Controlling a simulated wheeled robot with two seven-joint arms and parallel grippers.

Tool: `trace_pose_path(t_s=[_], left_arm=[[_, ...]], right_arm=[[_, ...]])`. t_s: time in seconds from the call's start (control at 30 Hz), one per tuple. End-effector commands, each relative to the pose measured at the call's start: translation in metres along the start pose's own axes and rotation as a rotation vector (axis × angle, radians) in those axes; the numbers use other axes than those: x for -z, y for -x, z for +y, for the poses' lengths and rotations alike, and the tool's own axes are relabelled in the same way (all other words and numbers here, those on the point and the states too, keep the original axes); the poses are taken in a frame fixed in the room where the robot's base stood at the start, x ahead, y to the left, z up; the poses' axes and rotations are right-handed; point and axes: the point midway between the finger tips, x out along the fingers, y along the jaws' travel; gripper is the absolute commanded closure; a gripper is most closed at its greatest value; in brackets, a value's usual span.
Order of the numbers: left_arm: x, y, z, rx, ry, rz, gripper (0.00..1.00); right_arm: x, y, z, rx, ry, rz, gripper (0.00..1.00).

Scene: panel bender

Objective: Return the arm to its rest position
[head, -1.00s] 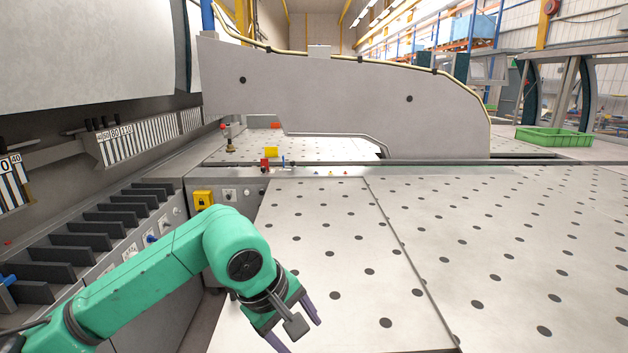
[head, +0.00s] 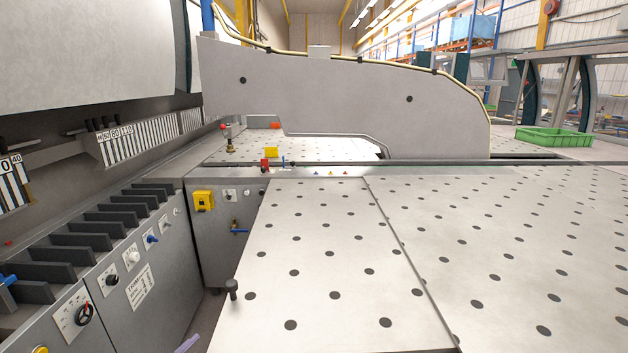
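My green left arm is out of the head view. Only a small purple-grey piece, which looks like a finger of my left gripper (head: 187,344), shows at the bottom edge, left of the perforated table. The rest of that gripper is hidden below the frame, so its opening cannot be seen. My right arm and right gripper are not in view.
The perforated table (head: 337,295) is clear, with a dark knob (head: 232,289) at its left edge. A grey control cabinet (head: 165,255) with knobs stands at left. The large grey machine arm (head: 340,95) spans the back. A green crate (head: 553,137) sits far right.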

Motion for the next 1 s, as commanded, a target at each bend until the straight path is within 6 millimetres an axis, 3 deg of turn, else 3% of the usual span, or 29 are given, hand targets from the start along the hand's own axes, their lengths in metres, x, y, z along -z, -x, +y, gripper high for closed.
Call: trace_pose_path(t_s=[0.03, 0.1, 0.2, 0.4, 0.57, 0.77, 0.87, 1.0], left_arm=[[-0.029, 0.003, 0.013, -0.052, 0.067, -0.091, 0.28], [-0.065, 0.011, 0.03, -0.119, 0.155, -0.212, 0.28], [-0.107, 0.027, 0.053, -0.198, 0.256, -0.367, 0.28], [-0.172, 0.072, 0.093, -0.326, 0.42, -0.649, 0.28], [-0.209, 0.031, 0.124, -0.338, 0.414, -0.678, 0.28], [-0.273, -0.011, 0.171, -0.355, 0.402, -0.712, 0.28], [-0.319, -0.026, 0.202, -0.365, 0.394, -0.737, 0.28], [-0.405, -0.028, 0.253, -0.385, 0.377, -0.781, 0.28]], right_arm=[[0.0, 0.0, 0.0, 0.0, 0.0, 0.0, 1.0], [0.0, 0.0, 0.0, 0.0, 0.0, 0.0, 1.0], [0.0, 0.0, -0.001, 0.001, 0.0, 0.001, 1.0], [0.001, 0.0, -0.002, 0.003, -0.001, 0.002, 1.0], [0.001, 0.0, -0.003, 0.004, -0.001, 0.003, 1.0], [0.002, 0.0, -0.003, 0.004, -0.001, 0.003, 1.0], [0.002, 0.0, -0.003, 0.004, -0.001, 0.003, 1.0], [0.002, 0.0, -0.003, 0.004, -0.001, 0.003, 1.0]])
